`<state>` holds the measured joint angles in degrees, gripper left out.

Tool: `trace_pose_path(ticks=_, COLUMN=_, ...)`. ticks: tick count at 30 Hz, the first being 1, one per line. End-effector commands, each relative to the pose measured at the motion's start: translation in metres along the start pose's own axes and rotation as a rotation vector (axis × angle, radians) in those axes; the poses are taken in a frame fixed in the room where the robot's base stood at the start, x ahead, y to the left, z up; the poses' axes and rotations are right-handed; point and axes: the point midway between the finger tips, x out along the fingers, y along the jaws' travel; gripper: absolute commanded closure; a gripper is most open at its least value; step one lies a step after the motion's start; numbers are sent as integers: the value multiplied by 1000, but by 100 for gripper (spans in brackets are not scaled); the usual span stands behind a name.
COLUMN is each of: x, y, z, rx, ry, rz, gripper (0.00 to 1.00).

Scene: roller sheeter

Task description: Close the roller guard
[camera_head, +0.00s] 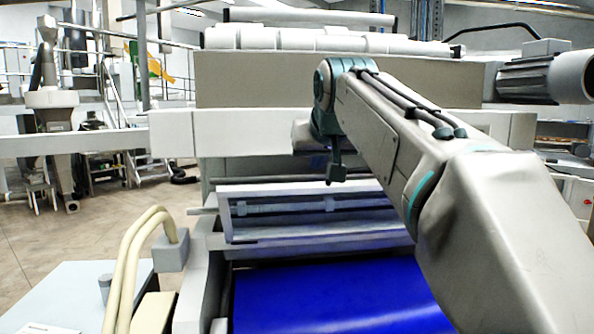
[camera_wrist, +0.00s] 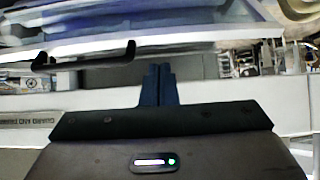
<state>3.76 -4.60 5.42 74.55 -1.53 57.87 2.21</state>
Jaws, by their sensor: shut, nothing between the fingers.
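The roller guard (camera_head: 318,238) is a pale-framed, see-through panel above the blue belt in the head view. I cannot tell how far it is tilted. In the wrist view a bluish see-through panel, apparently the guard (camera_wrist: 190,18), spans the top, with a dark bar handle (camera_wrist: 85,60) near its lower edge on the left. My gripper (camera_head: 336,178) hangs in front of the machine, over the guard's upper part in the head view. In the wrist view its fingers (camera_wrist: 158,72) are together and empty, right of the handle and apart from it in the picture.
The blue belt (camera_head: 330,298) lies below the guard. A large beige housing (camera_head: 255,78) with a motor (camera_head: 545,78) at right stands above. Cream hoses (camera_head: 135,255) and a grey cabinet (camera_head: 65,297) are at left. Open floor (camera_head: 105,220) shows farther left.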

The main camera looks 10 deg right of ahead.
Motion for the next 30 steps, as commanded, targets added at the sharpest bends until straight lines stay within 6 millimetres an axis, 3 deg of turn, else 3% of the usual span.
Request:
trace_pose_path(ticks=7, x=10, y=0, z=-14, rx=2, ry=19, rz=-1, gripper=100)
trace_pose_path(ticks=21, x=86, y=0, z=-15, rx=1, ry=20, rz=-2, gripper=100)
trace_pose_path(ticks=30, x=96, y=0, z=-15, rx=1, ry=23, rz=-2, gripper=100)
